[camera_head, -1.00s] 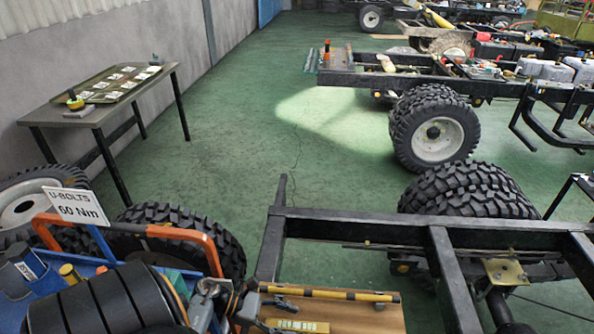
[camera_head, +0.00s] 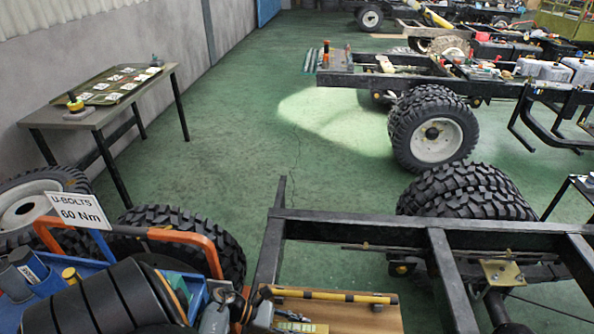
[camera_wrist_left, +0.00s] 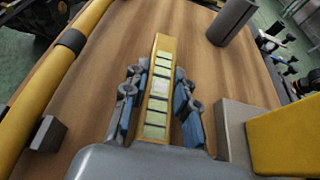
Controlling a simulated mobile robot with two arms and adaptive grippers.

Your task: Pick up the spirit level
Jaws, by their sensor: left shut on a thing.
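The spirit level, as I take it, is a yellow bar with a row of pale greenish windows (camera_wrist_left: 160,68), seen end-on in the left wrist view. My left gripper (camera_wrist_left: 156,92) has its grey and blue fingers on both sides of it and is shut on it. Wood-grained board shows beneath and around the bar; I cannot tell whether the bar touches it. In the head view my left gripper (camera_head: 289,317) is small at the bottom edge, over the wooden board (camera_head: 370,318), and the level is hard to make out there. My right gripper is in neither view.
A yellow tube with black bands (camera_wrist_left: 45,88) runs along the board's edge. A dark grey block (camera_wrist_left: 232,22) and a yellow block (camera_wrist_left: 285,138) are to the right. A black chassis frame (camera_head: 345,226) stands beyond the board. A blue cart with a U-bolts sign (camera_head: 72,208) is at left.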

